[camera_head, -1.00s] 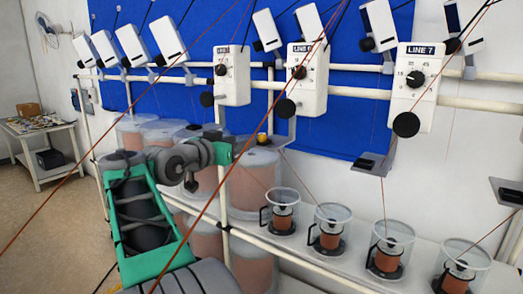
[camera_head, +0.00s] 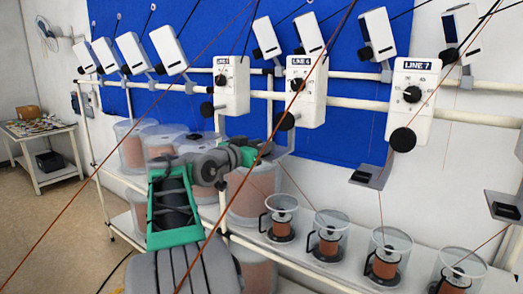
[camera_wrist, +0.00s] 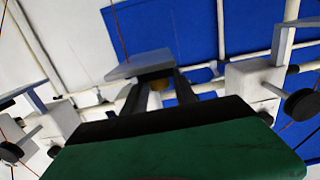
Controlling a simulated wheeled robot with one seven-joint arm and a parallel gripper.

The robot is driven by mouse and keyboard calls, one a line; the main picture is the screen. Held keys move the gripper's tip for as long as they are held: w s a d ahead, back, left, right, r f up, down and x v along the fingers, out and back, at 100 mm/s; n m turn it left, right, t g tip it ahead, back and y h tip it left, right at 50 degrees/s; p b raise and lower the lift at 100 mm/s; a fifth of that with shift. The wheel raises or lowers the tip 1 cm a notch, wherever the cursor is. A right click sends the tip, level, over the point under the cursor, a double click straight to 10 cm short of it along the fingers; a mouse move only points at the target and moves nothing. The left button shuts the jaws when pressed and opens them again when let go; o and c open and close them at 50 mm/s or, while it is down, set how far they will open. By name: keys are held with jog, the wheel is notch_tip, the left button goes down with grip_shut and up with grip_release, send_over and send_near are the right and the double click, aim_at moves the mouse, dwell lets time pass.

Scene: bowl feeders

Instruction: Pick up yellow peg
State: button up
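A small yellow-brown piece, which looks like the yellow peg (camera_wrist: 157,88), shows in the wrist view just below a light grey plate (camera_wrist: 140,64). I cannot make it out in the head view, where my arm and the bracket cover that spot. My gripper (camera_wrist: 160,92) points at it with two dark fingers, one on either side of the piece. The fingers are apart and gaps seem to show beside the piece, so it does not look gripped. In the head view my gripper (camera_head: 264,149) is by the grey bracket under the LINE 6 box.
White control boxes, including LINE 6 (camera_head: 306,93) and LINE 7 (camera_head: 412,100), hang on a pale rail. Thin red and black lines cross in front of my arm. Clear containers with brown spools (camera_head: 329,240) stand on the shelf below.

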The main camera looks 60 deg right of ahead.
grip_shut()
dwell(0.4)
